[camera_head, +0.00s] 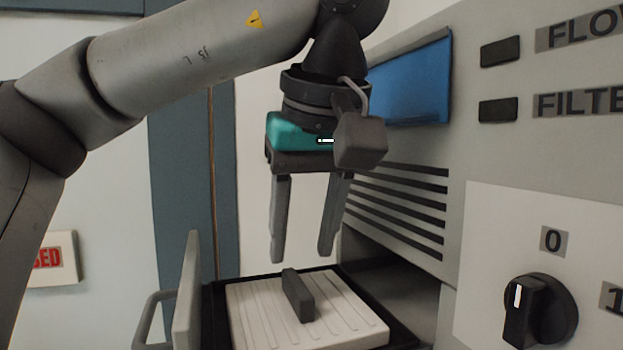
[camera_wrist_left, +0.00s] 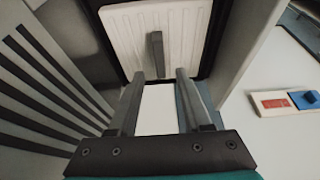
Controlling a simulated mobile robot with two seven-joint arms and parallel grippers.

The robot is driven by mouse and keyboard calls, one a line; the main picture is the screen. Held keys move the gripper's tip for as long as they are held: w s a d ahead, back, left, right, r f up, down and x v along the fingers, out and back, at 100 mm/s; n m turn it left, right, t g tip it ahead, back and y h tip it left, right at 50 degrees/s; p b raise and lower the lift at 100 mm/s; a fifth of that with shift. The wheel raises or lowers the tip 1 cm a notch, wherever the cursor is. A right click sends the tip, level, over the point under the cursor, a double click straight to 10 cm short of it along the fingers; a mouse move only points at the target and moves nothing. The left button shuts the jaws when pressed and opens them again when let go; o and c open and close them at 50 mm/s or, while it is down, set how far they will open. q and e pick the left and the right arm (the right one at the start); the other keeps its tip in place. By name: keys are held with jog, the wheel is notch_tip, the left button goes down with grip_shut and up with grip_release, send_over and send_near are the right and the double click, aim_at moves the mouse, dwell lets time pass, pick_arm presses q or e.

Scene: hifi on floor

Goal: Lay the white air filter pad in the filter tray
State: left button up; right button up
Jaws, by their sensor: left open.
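The white air filter pad (camera_head: 258,309) is ribbed and has a dark upright grip bar (camera_head: 297,295) on top. It lies inside the black-rimmed filter tray (camera_head: 405,335), which stands pulled out of the machine. The pad (camera_wrist_left: 190,22) and its bar (camera_wrist_left: 157,52) also show in the left wrist view, framed by the dark tray edge. My left gripper (camera_head: 300,255) is open and empty, pointing down above the pad, with its fingertips apart from the bar. The fingers also show in the left wrist view (camera_wrist_left: 160,75). My right gripper is in neither view.
The grey machine (camera_head: 450,200) stands on the right, with vent slots (camera_head: 400,205), a blue screen (camera_head: 412,82) and a rotary knob (camera_head: 535,312). The tray's front panel (camera_head: 187,295) and handle (camera_head: 150,315) are at the left. A red-lettered sign (camera_head: 48,259) hangs on the wall.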

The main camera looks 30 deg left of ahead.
pick_arm(q)
jog(key=v, duration=0.7)
